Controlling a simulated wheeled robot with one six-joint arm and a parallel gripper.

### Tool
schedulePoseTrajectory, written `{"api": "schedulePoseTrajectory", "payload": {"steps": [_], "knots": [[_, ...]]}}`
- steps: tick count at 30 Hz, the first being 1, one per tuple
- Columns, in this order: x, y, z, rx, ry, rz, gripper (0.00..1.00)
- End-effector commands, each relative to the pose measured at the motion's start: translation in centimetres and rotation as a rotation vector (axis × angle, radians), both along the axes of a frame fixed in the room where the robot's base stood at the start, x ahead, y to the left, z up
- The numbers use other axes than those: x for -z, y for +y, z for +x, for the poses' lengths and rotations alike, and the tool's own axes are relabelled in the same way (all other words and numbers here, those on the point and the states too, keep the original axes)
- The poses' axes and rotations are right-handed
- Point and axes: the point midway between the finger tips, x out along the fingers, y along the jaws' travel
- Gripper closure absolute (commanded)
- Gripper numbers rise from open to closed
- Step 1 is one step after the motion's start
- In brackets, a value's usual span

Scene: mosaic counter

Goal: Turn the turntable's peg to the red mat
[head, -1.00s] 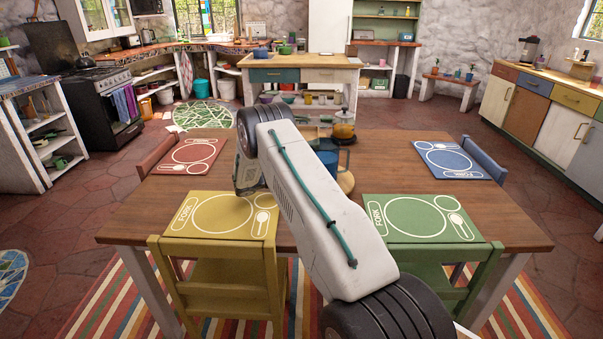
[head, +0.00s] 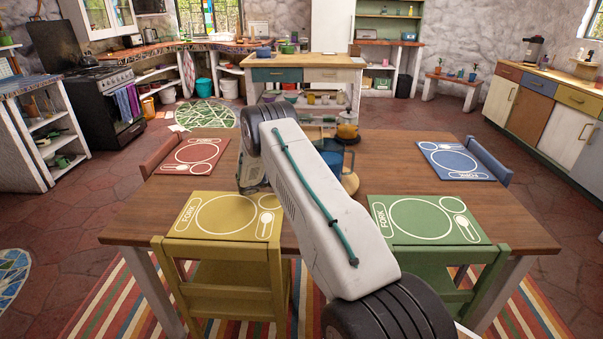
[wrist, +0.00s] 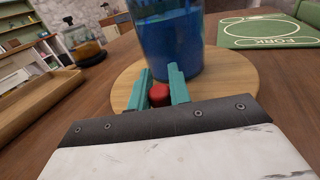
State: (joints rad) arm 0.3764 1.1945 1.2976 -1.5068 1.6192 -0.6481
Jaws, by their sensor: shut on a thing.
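The round wooden turntable (wrist: 225,95) lies on the brown table, with a tall blue-filled glass vessel (wrist: 168,40) standing on it. Its red peg (wrist: 159,95) sits near the rim, between the teal fingers of my gripper (wrist: 160,76), which is shut on it. In the head view my arm hides the peg and most of the turntable; only a right part of the turntable (head: 351,182) and of the vessel (head: 347,160) shows. The red mat (head: 192,156) lies at the table's far left, left of my arm.
Yellow (head: 228,228), green (head: 425,232) and blue (head: 455,172) mats lie at the other table places. A wooden tray (wrist: 40,88) and an amber-filled glass pot (wrist: 85,50) stand left in the wrist view. Chairs (head: 225,275) stand against the table.

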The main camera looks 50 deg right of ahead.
Motion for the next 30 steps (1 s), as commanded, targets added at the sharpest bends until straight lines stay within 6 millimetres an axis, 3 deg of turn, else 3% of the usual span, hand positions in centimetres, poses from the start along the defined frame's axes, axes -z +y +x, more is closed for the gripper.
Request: {"api": "schedulePoseTrajectory", "payload": {"steps": [28, 29, 30], "knots": [[-0.11, 0.09, 0.13, -0.002, 0.0, -0.001, 1.0], [-0.11, 0.08, 0.13, -0.002, 0.0, -0.001, 0.78], [-0.11, 0.08, 0.13, -0.002, 0.0, -0.001, 0.67]]}}
